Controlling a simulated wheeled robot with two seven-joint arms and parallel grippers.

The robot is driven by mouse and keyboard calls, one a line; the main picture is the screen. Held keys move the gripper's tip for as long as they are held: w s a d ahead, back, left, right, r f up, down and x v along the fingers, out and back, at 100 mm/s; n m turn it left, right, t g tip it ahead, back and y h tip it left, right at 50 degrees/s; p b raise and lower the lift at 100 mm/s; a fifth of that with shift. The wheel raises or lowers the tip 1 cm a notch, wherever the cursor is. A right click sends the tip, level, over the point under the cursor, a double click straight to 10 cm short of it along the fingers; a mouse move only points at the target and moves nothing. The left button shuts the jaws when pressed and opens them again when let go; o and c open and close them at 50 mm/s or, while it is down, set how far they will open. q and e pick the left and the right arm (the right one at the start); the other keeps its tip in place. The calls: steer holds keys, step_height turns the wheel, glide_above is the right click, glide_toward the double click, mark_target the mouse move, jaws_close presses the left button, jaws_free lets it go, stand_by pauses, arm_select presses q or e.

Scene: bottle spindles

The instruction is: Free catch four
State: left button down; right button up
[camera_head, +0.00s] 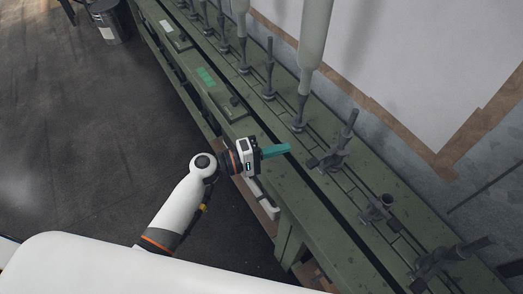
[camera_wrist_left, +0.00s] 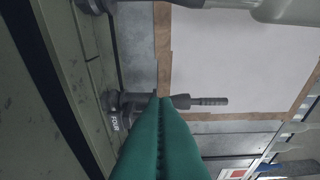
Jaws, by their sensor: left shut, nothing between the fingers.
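My left gripper (camera_head: 287,149) has its teal fingers shut with nothing between them, above the green machine bed. In the left wrist view the closed fingers (camera_wrist_left: 167,100) point at a dark spindle assembly marked FOUR (camera_wrist_left: 113,122). The same dark spindle and catch (camera_head: 333,150) stands bare on the rail in the head view, to the right of the fingertips and apart from them. In the wrist view its shaft (camera_wrist_left: 208,101) lies partly behind the fingertips, so contact cannot be told there. My right gripper is not in view.
A spindle with a pale bottle (camera_head: 315,40) stands just beyond, with several more spindles up the rail. Two bare spindle mounts (camera_head: 378,208) (camera_head: 447,258) are nearer on the right. The green bed (camera_head: 310,205) runs diagonally, with a wall panel (camera_head: 420,60) behind. A bin (camera_head: 110,20) is far left.

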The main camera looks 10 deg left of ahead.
mark_target(322, 158)
arm_select(q)
steer(key=d, duration=0.1)
steer(key=s+d+p, duration=0.1)
steer(key=d, duration=0.2)
steer(key=shift+s+d+p, duration=0.3)
steer(key=shift+s+p, duration=0.05)
steer(key=shift+s, duration=0.05)
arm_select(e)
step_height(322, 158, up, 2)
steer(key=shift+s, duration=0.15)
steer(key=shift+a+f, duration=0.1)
